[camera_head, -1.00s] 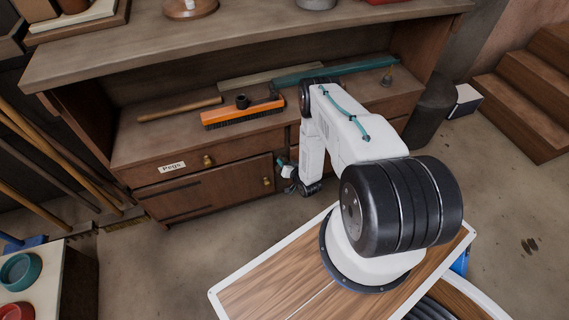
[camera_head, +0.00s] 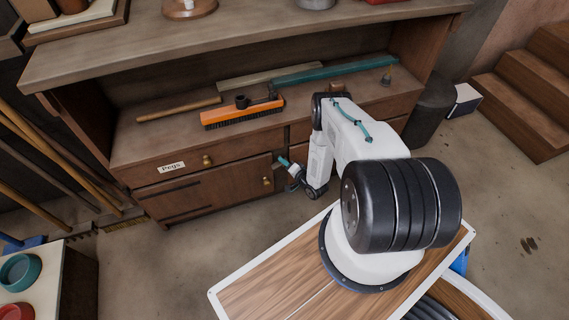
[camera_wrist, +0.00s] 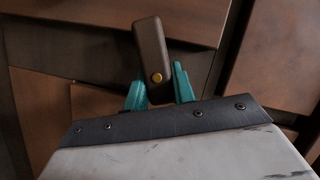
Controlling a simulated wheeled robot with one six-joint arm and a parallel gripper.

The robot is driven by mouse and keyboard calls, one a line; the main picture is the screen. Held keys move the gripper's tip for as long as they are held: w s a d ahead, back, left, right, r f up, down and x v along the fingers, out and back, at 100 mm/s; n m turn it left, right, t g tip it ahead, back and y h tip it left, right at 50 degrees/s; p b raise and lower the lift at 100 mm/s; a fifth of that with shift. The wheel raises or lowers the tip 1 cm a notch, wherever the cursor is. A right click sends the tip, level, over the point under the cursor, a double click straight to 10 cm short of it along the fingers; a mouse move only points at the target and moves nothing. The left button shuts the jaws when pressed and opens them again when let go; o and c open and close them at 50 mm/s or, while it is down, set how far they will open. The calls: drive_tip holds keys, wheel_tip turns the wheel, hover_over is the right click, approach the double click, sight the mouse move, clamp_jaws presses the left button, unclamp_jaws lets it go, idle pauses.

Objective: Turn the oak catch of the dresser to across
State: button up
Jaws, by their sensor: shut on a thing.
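The oak catch is a small brown oblong block with a brass screw. In the wrist view the oak catch (camera_wrist: 151,45) stands nearly upright in the picture, at a slant to the panel edges behind it. My gripper (camera_wrist: 160,88) has its two teal fingers on either side of the catch's lower part and is shut on it. In the head view my gripper (camera_head: 284,162) is at the front of the dresser (camera_head: 220,188), just right of the lower door's brass knob. The catch cannot be made out there.
A drawer labelled Pegs (camera_head: 172,167) is above the lower door. An orange brush (camera_head: 242,113), a wooden rod (camera_head: 180,109) and a teal bar (camera_head: 335,70) lie on the dresser top. Broom handles (camera_head: 65,165) lean at the left. Floor is clear before the dresser's left part.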

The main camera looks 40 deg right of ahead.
drive_tip(key=shift+d+f+m+t, duration=0.15)
drive_tip(key=shift+m+t, duration=0.3)
drive_tip(key=shift+m, duration=0.5)
drive_tip(key=shift+a+f+m+t, duration=0.1)
drive_tip(key=shift+m+t, duration=0.35)
drive_tip(key=shift+m, duration=0.5)
drive_tip(key=shift+d, duration=0.1)
drive_tip(key=o, duration=1)
drive_tip(key=shift+s, duration=0.1)
drive_tip(key=s, duration=0.7)
drive_tip(key=shift+s+d, duration=0.35)
drive_tip(key=shift+d, duration=0.05)
